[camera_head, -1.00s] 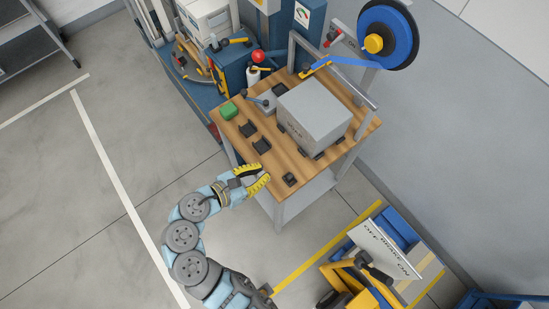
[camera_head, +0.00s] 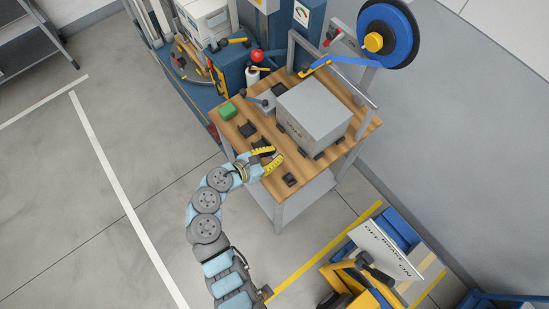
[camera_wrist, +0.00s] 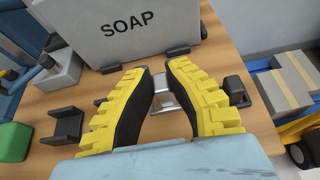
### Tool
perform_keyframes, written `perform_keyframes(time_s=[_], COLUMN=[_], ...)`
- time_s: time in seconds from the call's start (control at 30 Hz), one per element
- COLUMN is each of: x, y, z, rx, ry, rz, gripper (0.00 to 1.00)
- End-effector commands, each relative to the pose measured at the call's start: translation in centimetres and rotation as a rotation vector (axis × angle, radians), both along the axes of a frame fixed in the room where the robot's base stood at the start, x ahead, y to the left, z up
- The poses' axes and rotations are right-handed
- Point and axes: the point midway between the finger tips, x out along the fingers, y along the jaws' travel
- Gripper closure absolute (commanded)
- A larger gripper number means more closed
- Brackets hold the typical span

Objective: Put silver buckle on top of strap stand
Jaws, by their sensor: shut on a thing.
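The silver buckle (camera_wrist: 167,101) is a small grey metal piece between the fingertips of my gripper in the wrist view; the fingers partly cover it. My gripper (camera_wrist: 158,78), with yellow ribbed fingers, is shut on it. In the head view my gripper (camera_head: 270,157) is over the front edge of the wooden table, and the buckle cannot be made out. Small black stands are on the table: one (camera_head: 247,129) left of the gripper, one (camera_head: 289,180) at the near right corner, also right of the fingers in the wrist view (camera_wrist: 237,91). Which is the strap stand is unclear.
A grey SOAP box (camera_head: 314,115) rests on the wooden table (camera_head: 318,171). A green block (camera_head: 228,111) is at the table's left end. A blue strap reel (camera_head: 388,38) stands behind. A yellow cart (camera_head: 350,283) is at lower right.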

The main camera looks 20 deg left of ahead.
Motion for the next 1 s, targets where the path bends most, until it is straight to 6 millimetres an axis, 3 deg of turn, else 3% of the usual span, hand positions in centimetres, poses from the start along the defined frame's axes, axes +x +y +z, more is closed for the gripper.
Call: perform_keyframes(time_s=[0.27, 0.7, 0.73, 0.77, 1.0], x=[0.3, 0.2, 0.2, 0.2, 0.2], y=[0.0, 0.0, 0.0, 0.0, 0.0], z=[-3.1, -3.6, -3.6, -3.6, -3.6], rx=[-0.002, -0.001, 0.0, 0.0, -0.001], ry=[0.001, 0.0, 0.0, 0.0, 0.0], rz=[0.001, 0.0, 0.0, 0.0, 0.0], gripper=[1.0, 1.0, 0.76, 0.68, 0.65])
